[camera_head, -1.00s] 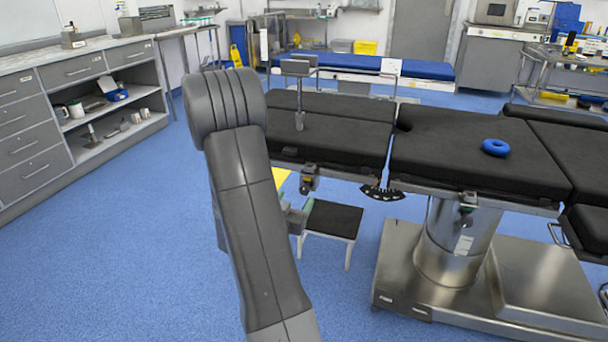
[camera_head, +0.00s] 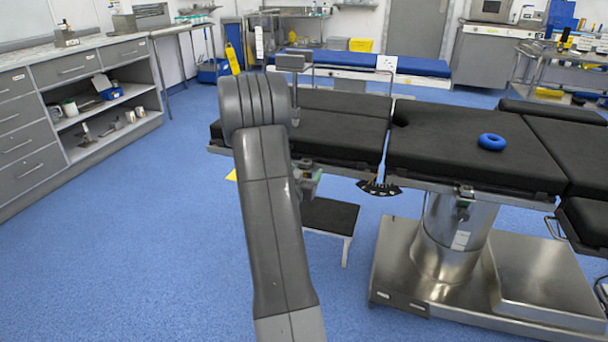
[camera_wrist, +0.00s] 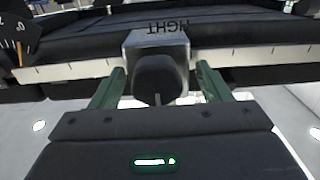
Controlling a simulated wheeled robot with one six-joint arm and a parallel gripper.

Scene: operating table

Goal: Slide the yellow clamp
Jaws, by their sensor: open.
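A clamp (camera_head: 308,172) hangs on the side rail of the black operating table (camera_head: 440,150), just right of my arm, which partly covers it. In the wrist view a silver clamp block (camera_wrist: 145,42) with inverted lettering and a dark round knob (camera_wrist: 158,78) sits on the rail; no yellow shows on it there. My gripper (camera_wrist: 160,75) is open, with one green finger on each side of the knob. I cannot tell whether either finger touches it. In the head view the gripper is mostly hidden behind my arm.
A second clamp (camera_head: 464,195) sits on the rail to the right. A black-topped step stool (camera_head: 331,216) stands below the table. The metal table base (camera_head: 455,250) is at right. A blue ring (camera_head: 491,142) lies on the table. The blue floor at left is clear.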

